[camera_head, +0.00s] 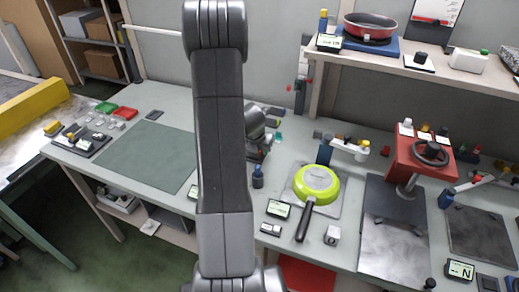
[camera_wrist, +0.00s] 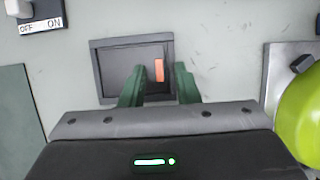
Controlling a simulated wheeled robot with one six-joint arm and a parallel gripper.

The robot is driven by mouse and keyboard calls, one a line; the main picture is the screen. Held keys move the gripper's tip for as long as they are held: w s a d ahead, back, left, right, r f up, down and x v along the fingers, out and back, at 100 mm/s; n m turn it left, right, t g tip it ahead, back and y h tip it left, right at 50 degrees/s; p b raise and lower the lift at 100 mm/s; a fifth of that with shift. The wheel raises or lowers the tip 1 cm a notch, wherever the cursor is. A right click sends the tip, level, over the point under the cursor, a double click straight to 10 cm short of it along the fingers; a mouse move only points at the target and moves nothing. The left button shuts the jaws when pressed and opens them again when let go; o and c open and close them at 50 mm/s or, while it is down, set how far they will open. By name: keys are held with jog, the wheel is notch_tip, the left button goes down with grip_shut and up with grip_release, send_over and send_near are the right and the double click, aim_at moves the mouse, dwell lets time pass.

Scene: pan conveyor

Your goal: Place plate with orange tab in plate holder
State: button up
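In the wrist view a dark grey square frame (camera_wrist: 97,72) with a dark flat inside lies on the pale bench top. It looks like the plate holder. An upright orange tab (camera_wrist: 159,70) shows over its right part; the outline of the tab's plate is hard to make out against the dark inside. My gripper (camera_wrist: 160,70) has its two green fingers apart, one on each side of the tab, over the frame's near right part. I cannot tell whether the fingers touch the plate. In the head view my arm hides the gripper, frame and tab.
A green pan (camera_head: 317,183) rests on a plate right of my arm, and its edge shows in the wrist view (camera_wrist: 304,125). A dark green mat (camera_head: 145,157) lies to the left. A red press (camera_head: 408,160) stands further right. An ON/OFF box (camera_wrist: 42,16) is at upper left.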

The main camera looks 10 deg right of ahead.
jog(key=shift+s+a+r+p, duration=0.1)
jog(key=shift+r+p, duration=0.25)
jog(key=shift+r, duration=0.25)
jog(key=p+v, duration=0.2)
jog(key=v, duration=0.9)
